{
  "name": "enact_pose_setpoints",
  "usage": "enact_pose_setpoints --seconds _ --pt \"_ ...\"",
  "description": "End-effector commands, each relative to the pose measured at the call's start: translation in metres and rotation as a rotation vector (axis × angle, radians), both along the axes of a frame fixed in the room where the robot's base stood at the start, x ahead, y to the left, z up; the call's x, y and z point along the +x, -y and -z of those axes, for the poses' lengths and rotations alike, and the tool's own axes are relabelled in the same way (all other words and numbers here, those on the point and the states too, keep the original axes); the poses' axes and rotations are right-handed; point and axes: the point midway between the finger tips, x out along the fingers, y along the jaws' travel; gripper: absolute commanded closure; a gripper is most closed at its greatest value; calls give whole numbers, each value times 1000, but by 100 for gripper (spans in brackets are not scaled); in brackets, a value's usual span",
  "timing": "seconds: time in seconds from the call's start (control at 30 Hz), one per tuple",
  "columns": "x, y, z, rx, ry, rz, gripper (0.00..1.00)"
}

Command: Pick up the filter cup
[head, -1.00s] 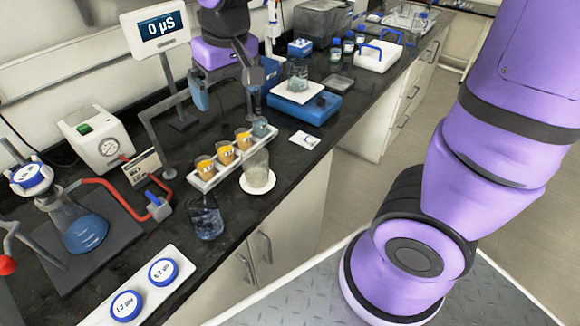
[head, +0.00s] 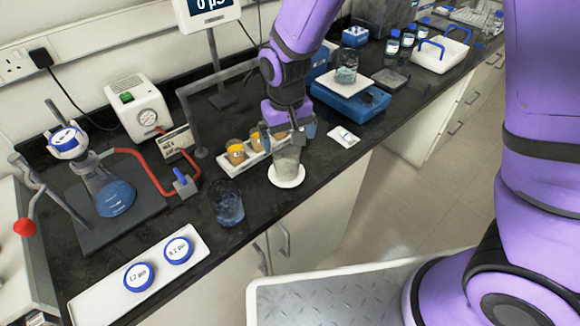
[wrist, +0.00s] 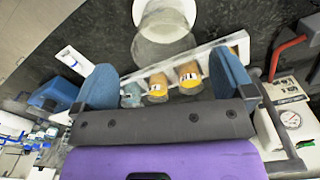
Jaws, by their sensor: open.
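No cup carries a readable filter label, so I cannot tell for sure which is the filter cup. A white rack (head: 222,171) holds small cups with orange contents (head: 236,153); in the wrist view two orange cups (wrist: 189,78) and a teal-grey cup (wrist: 131,95) show. A cloudy translucent cup (head: 287,160) stands upright on a white round dish (head: 286,182), just in front of the rack. My gripper (head: 288,133) is open and empty, pointing down above the rack's far end. In the wrist view its blue fingers (wrist: 165,84) are apart, with the rack beyond them.
A glass beaker (head: 228,208) with bluish contents stands near the counter's front edge. A flask (head: 112,195) with red tubing, a pump (head: 140,112) and a tray (head: 192,248) with blue-rimmed discs are at left. A blue balance (head: 350,98) with a beaker is behind right.

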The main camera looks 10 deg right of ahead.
Motion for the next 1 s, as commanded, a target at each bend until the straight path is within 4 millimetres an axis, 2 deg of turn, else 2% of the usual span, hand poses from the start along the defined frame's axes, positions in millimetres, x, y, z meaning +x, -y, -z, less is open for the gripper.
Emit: enact_pose_setpoints --seconds 0.1,0.27,0.6,0.93,0.97,1.0 --pt "0 1 12 -1 -1 0 0" --pt "0 0 20 -2 -2 0 0" --pt "0 -1 61 -2 -2 1 0" --pt "1 -1 67 0 0 0 0" --pt "1 -1 67 0 0 0 2" --pt "1 -1 67 0 0 0 12"
